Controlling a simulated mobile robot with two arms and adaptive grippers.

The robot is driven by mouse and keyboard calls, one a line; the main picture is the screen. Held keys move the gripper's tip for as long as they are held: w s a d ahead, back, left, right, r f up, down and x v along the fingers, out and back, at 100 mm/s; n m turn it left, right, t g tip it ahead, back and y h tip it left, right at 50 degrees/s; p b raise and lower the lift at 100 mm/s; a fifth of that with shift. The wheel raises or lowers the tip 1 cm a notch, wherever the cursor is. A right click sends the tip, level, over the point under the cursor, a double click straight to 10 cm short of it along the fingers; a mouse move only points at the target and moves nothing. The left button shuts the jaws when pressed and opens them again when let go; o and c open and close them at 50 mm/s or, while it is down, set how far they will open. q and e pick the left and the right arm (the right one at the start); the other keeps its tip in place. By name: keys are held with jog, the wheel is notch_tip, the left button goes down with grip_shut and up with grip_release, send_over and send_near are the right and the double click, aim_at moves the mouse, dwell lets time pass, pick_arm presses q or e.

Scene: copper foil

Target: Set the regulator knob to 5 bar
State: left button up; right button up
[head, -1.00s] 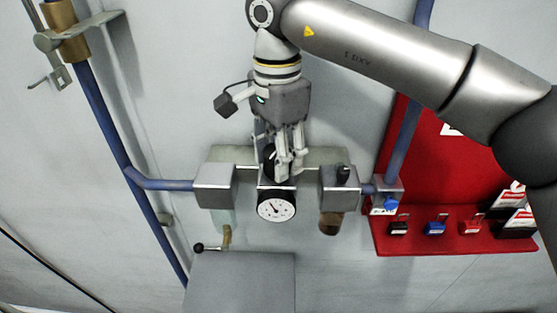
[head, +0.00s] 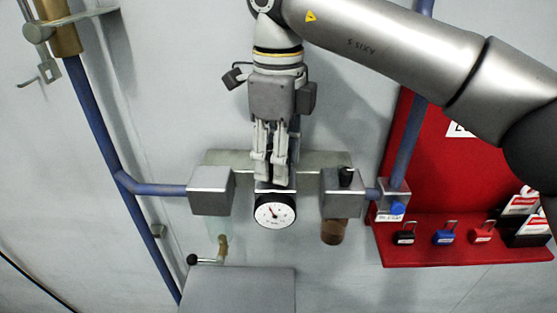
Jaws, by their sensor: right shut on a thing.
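The pressure gauge (head: 275,211) has a round white dial with a dark needle pointing to the upper left. Its scale numbers are too small to read. It sits at the front of the regulator between two grey metal blocks. My right gripper (head: 271,178) points down from above, directly over the gauge. It is shut on the regulator knob, which its fingers almost wholly hide. My left gripper is not in view.
A blue pipe (head: 155,188) enters the left block (head: 211,191). The right block (head: 341,193) carries a small black knob and a brown bowl below. A red board (head: 470,257) with several padlocks stands at the right. A grey box (head: 240,290) lies below.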

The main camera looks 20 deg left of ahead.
jog(key=m+b, duration=0.1)
jog(key=m, duration=0.4)
jog(key=shift+m+b, duration=0.3)
jog(key=shift+b, duration=0.1)
jog(key=m+b, duration=0.1)
jog(key=m, duration=0.3)
jog(key=shift+a, duration=0.1)
jog(key=m+b, duration=0.2)
jog(key=m, duration=0.3)
jog(key=shift+r+m, duration=0.1)
jog(key=shift+m, duration=0.3)
jog(key=shift+a+m+b, duration=0.1)
jog(key=shift+m+b, duration=0.45)
jog(key=shift+m, duration=1.45)
jog(key=shift+r, duration=0.1)
jog(key=o, duration=1)
jog(key=shift+o, duration=0.2)
jog(key=shift+s, duration=0.1)
